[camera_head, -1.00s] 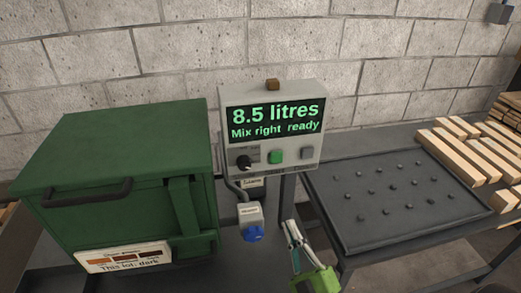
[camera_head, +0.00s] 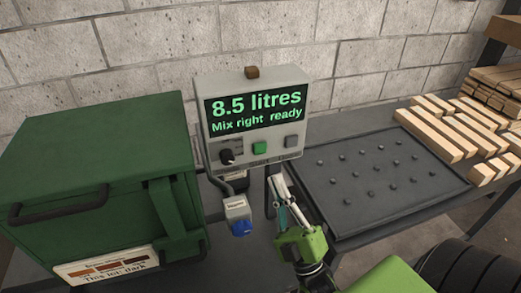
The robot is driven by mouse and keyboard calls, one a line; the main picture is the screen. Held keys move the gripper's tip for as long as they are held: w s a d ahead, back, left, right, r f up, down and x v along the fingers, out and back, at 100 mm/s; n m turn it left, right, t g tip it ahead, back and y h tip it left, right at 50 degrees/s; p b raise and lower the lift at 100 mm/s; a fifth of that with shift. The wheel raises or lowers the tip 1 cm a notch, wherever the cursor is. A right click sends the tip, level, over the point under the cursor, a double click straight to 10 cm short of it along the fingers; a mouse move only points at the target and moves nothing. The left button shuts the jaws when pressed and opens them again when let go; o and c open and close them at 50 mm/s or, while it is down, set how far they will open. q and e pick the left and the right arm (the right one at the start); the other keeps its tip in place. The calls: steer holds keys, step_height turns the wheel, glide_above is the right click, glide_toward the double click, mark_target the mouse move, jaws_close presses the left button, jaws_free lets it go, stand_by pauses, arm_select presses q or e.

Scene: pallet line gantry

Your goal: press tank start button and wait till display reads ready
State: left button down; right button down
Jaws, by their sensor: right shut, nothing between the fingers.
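The grey control box (camera_head: 255,165) stands at the middle of the head view. Its display (camera_head: 256,107) reads "8.5 litres" and "Mix right ready" in green. Below the display are a black knob (camera_head: 227,156), a green button (camera_head: 259,148) and a grey button (camera_head: 291,141). My right gripper (camera_head: 276,184) is shut and empty. It shows below the box's lower right edge, with its fingers pointing up toward the box and apart from the buttons in the picture. My left gripper is not in view.
A green tank (camera_head: 100,175) with a dark handle stands left of the box. A small grey unit with a blue part (camera_head: 241,228) hangs below the box. To the right lie a dark studded tray (camera_head: 345,205) and wooden planks (camera_head: 435,135). A block wall is behind.

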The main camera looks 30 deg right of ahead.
mark_target(259, 146)
steer(key=w+d+b, duration=0.1)
steer(key=w+d, duration=0.1)
steer(key=w, duration=0.5)
steer(key=shift+w+b, duration=0.3)
stand_by(1.2)
steer(key=shift+w, duration=0.4)
steer(key=shift+w+d, duration=0.15)
steer(key=shift+w, duration=0.35)
stand_by(0.6)
steer(key=shift+s, duration=0.1)
steer(key=shift+s+a, duration=0.25)
steer(key=shift+s, duration=0.6)
